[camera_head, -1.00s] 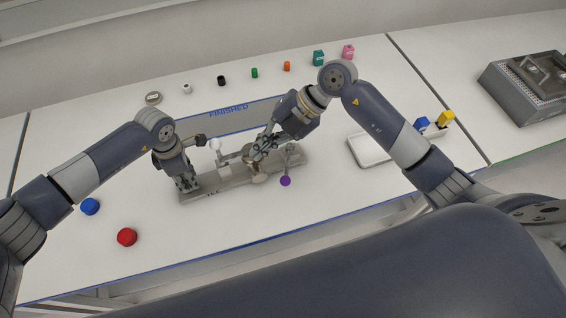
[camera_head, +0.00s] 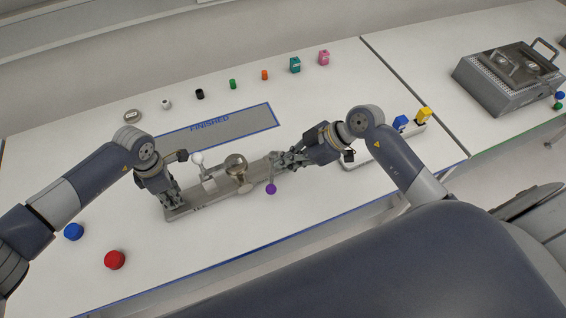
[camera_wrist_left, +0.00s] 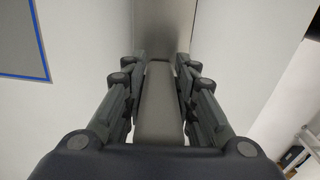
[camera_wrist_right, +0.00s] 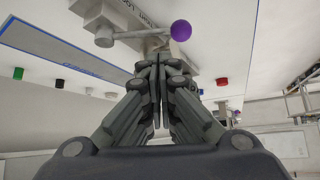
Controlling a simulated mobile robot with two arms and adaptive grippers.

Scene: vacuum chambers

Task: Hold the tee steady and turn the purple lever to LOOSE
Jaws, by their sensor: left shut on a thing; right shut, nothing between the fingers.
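The tee is a long grey metal assembly (camera_head: 213,197) lying across the table, with a round metal part on its middle. My left gripper (camera_head: 171,204) is shut on its left end; the left wrist view shows a grey bar (camera_wrist_left: 158,105) between the fingers. The purple lever (camera_head: 271,188) has a purple ball tip pointing toward the table's front edge, near the right end. In the right wrist view its ball (camera_wrist_right: 181,30) and metal rod lie just beyond the fingertips, beside partly readable lettering. My right gripper (camera_head: 277,160) is shut and empty close to the lever; contact cannot be told.
A white-balled lever (camera_head: 197,158) stands at the left. Behind lies the empty FINISHED mat (camera_head: 270,111). Several small coloured parts line the back. Blue (camera_head: 73,231) and red (camera_head: 115,260) caps sit front left. A tray (camera_head: 352,166) and grey machine (camera_head: 480,85) are at right.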

